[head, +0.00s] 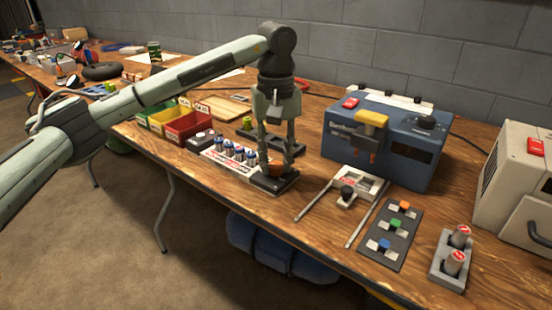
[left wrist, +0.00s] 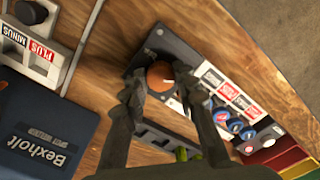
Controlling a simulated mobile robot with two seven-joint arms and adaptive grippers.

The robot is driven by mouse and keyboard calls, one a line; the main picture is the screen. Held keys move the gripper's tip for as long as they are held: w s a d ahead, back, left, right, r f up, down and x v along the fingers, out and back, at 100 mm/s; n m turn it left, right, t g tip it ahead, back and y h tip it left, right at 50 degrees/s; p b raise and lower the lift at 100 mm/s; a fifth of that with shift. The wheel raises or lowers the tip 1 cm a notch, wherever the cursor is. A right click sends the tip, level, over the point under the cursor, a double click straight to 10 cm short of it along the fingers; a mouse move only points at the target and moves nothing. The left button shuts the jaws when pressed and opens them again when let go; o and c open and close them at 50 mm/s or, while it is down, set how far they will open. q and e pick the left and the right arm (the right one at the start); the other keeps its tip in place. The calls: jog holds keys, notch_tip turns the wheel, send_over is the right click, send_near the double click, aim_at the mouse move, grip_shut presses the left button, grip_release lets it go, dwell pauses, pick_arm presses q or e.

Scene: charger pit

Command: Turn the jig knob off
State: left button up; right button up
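The jig knob (head: 273,169) is a round orange-brown knob on a dark plate at the end of the battery jig (head: 240,168). It also shows in the left wrist view (left wrist: 160,75), with a light pointer mark on its right side. My left gripper (head: 278,162) points down over the knob. In the left wrist view its fingertips (left wrist: 161,86) are apart, one on each side of the knob. They look open, with small gaps beside the knob; contact cannot be made out. My right gripper is in neither view.
A blue spot welder (head: 385,140) stands right of the jig, with a white slide fixture (head: 360,186) before it. Colored bins (head: 187,124) are to the left. A switch panel (head: 391,235) and a grey holder (head: 453,260) lie nearer the right front edge.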

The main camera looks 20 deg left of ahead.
pick_arm(q)
grip_shut()
